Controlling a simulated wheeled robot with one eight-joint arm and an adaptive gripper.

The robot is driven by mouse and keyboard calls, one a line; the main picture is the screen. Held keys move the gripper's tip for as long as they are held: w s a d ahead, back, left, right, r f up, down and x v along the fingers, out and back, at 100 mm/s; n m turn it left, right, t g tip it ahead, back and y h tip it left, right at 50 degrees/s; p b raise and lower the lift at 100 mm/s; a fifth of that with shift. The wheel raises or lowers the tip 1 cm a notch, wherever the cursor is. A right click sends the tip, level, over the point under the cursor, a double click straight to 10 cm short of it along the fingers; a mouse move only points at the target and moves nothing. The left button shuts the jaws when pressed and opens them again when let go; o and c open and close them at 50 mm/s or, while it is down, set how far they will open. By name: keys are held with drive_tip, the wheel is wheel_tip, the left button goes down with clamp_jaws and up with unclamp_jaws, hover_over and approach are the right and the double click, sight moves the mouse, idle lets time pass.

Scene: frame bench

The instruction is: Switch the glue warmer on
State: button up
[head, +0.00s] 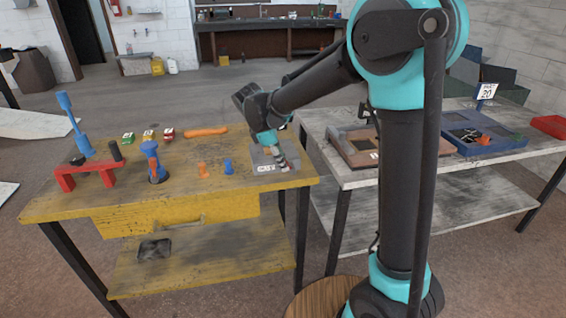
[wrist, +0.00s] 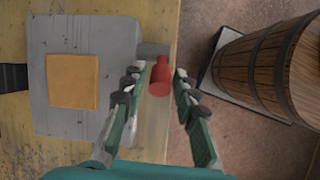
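The glue warmer looks to be the grey box with a white label (head: 262,169) at the right end of the yellow bench. In the wrist view a grey block (wrist: 118,50) with an orange square on top lies left of my fingers. A red bottle-shaped piece (wrist: 160,82), perhaps its switch handle, stands at the block's right edge. My gripper (head: 283,165) points down over the box. In the wrist view its fingers (wrist: 160,75) are parted, one on each side of the red piece, with narrow gaps. The red piece is hidden in the head view.
The yellow bench (head: 120,197) also holds a red stand (head: 92,173), a blue tool (head: 152,162), small orange and blue pieces, and an orange roll (head: 206,132). A grey bench (head: 345,180) stands to the right. A wooden barrel (wrist: 262,65) is beside the yellow bench.

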drive_tip(key=shift+d+f, duration=0.15)
drive_tip(key=shift+f, duration=0.2)
drive_tip(key=shift+c, duration=0.3)
clamp_jaws()
